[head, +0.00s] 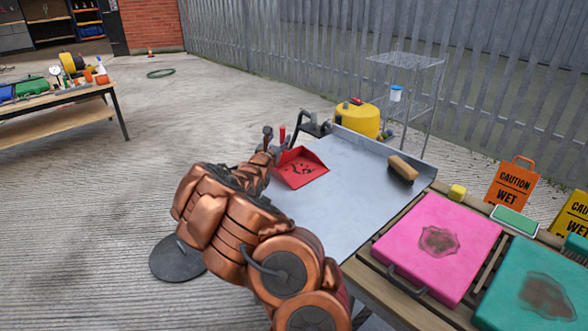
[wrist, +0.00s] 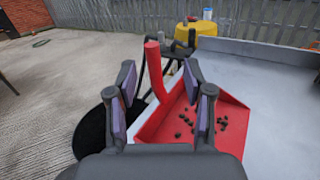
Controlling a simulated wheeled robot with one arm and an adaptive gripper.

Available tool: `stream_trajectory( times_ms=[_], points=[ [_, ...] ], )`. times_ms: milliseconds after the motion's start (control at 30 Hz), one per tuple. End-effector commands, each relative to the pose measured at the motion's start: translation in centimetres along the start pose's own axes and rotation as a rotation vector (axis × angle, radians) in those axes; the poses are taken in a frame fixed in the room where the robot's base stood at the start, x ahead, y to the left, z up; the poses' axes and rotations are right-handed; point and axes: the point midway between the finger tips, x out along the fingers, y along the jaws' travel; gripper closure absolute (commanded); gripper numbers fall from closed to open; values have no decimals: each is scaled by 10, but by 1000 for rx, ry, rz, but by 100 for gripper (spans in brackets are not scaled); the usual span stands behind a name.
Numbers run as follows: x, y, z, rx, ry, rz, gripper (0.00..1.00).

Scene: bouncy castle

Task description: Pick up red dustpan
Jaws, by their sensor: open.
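The red dustpan (head: 298,168) lies on the grey metal tabletop near its far left edge, with small dark bits in its pan. In the wrist view its pan (wrist: 222,116) is to the right and its red handle (wrist: 157,72) stands up at an angle, between the fingers in the picture. My gripper (head: 270,142) is at the dustpan's left side in the head view. In the wrist view my gripper (wrist: 160,85) is open, one finger on each side of the handle. I cannot tell whether either finger touches it.
A brush (head: 403,168) lies on the metal tabletop (head: 340,205). A pink pad (head: 437,240) and a teal pad (head: 540,290) lie to the right. A yellow drum (head: 358,120) and wire rack (head: 405,75) stand behind. Open floor (head: 90,200) is on the left.

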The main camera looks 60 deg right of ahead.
Motion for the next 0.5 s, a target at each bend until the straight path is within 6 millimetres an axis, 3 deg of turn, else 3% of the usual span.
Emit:
stream_trajectory(
  times_ms=[33,133,500],
  points=[
    [2,1,-15,-22,16,15,48],
    [4,6,-29,-50,34,39,48],
    [25,8,-35,-55,46,45,48]
  ],
)
